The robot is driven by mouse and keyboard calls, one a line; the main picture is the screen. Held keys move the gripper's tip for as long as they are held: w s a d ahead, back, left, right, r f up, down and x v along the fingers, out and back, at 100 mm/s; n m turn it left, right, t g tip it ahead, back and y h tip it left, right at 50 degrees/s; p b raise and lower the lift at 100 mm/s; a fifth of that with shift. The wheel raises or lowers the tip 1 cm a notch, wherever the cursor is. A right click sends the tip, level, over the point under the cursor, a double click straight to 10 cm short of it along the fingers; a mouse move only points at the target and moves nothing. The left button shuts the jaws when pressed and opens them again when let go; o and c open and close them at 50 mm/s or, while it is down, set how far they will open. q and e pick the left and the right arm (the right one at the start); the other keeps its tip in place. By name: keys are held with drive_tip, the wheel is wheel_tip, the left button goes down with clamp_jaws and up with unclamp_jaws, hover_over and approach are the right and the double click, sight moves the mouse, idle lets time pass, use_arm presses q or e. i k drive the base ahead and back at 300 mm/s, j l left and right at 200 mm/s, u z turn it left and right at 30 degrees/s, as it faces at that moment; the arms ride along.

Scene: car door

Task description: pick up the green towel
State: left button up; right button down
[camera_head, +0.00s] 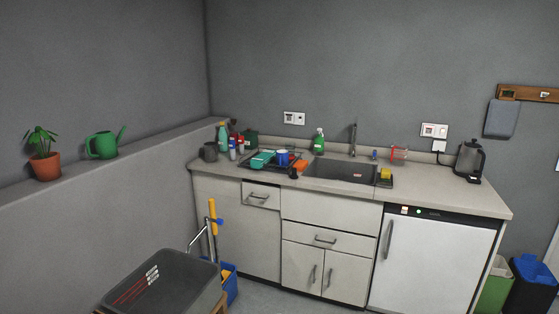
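I cannot make out a clearly green towel. Neither of my grippers shows in the head view.
The counter (440,188) holds a sink (343,171), a green bottle (319,140) and a kettle (470,159). A dark bin-like tub (165,280) stands at the front left. Green (496,290) and blue bins (534,285) stand at the right. Some floor shows before the cabinets.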

sight(267, 156)
drive_tip(key=i+l+z, duration=0.1)
drive_tip(key=i+l, duration=0.75)
drive_tip(key=l, duration=0.1)
